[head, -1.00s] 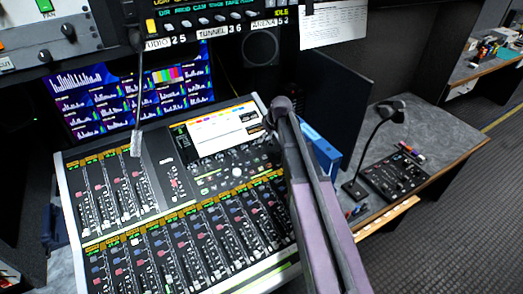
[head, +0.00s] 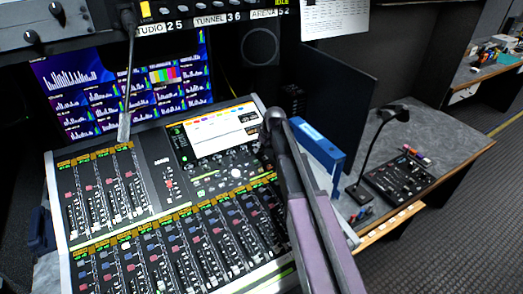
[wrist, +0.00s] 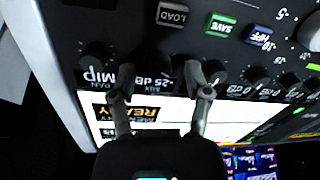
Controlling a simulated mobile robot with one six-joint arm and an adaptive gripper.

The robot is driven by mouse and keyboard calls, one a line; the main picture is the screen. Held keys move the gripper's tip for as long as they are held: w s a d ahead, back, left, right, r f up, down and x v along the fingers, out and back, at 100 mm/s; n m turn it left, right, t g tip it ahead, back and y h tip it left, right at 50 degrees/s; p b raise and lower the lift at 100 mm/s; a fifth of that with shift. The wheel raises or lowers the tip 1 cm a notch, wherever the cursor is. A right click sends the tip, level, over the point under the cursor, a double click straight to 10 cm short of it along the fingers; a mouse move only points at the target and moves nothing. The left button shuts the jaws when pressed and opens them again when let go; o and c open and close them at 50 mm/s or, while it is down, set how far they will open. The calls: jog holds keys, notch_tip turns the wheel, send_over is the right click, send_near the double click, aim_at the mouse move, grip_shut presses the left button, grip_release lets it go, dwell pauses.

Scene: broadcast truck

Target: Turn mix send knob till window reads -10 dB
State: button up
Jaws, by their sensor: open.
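The mixing console (head: 160,175) fills the middle of the head view, with a lit touchscreen (head: 222,132) at its upper right. My gripper (head: 268,138) is at the screen's right edge, small and partly hidden by my arm. In the wrist view my gripper (wrist: 160,88) is open, its two fingers spread over the panel beside the screen (wrist: 165,110). Dark knobs sit nearby, one left (wrist: 97,55) and one right (wrist: 258,77). I cannot tell which is the mix send knob, or whether a finger touches one.
LOAD (wrist: 172,14) and green SAVE (wrist: 220,25) buttons lie close to the fingers.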

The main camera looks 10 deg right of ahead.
jog(key=shift+w+f, duration=0.1)
jog(key=shift+f, duration=0.05)
grip_shut()
jog(key=shift+m, duration=0.3)
dwell(0.3)
jog(key=m, duration=0.5)
jog(key=shift+m+b, duration=0.3)
jog(key=shift+m, duration=0.1)
jog(key=m, duration=0.5)
jog(key=shift+s+t, duration=0.2)
jog(key=shift+t, duration=0.2)
jog(key=shift+m, duration=0.3)
grip_release()
